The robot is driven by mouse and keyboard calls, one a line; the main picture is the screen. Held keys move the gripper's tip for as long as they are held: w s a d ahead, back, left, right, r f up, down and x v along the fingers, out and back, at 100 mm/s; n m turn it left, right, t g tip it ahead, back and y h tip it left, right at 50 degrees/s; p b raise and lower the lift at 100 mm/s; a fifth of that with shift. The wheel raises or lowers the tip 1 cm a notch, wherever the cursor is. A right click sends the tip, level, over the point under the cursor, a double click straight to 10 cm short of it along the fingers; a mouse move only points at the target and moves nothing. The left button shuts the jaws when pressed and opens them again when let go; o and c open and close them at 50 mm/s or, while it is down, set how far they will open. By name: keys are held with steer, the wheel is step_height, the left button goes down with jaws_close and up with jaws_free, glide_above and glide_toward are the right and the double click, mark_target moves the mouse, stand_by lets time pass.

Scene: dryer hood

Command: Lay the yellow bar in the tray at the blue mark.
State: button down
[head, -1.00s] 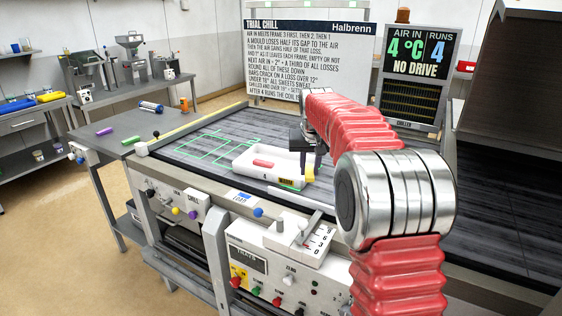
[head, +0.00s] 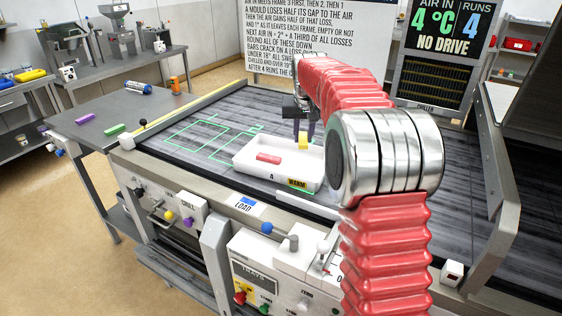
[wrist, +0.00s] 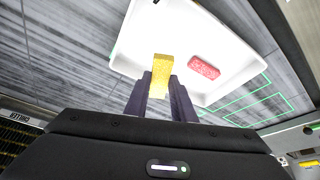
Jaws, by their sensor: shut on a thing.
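The yellow bar (head: 303,144) is between the fingers of my gripper (head: 304,130), which is shut on it. In the wrist view the yellow bar (wrist: 161,70) stands out beyond the fingertips (wrist: 161,84), over the floor of the white tray (wrist: 185,38). In the head view it is over the back right part of the tray (head: 245,160); its height above the floor is hard to tell. A red bar (head: 268,158) lies in the tray, left of the yellow bar. A blue patch shows on the LOAD label (head: 246,205) on the front rail before the tray.
The tray lies on a dark slatted belt (head: 190,117) with green outlines. A purple bar (head: 85,118) and a green bar (head: 115,129) lie on the left side table (head: 75,145). A sign board (head: 320,45) and a display (head: 438,45) stand behind.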

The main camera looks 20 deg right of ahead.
glide_above(301, 168)
steer(key=s, duration=0.1)
steer(key=shift+s+a+f, duration=0.1)
steer(key=shift+a+f, duration=0.05)
steer(key=shift+f, duration=1.4)
steer(key=shift+s+a+f, duration=0.1)
steer(key=shift+a+f, duration=0.05)
steer(key=shift+f, duration=1.4)
steer(key=shift+f, duration=1.85)
steer(key=shift+f, duration=0.15)
steer(key=c, duration=1.5)
jaws_free()
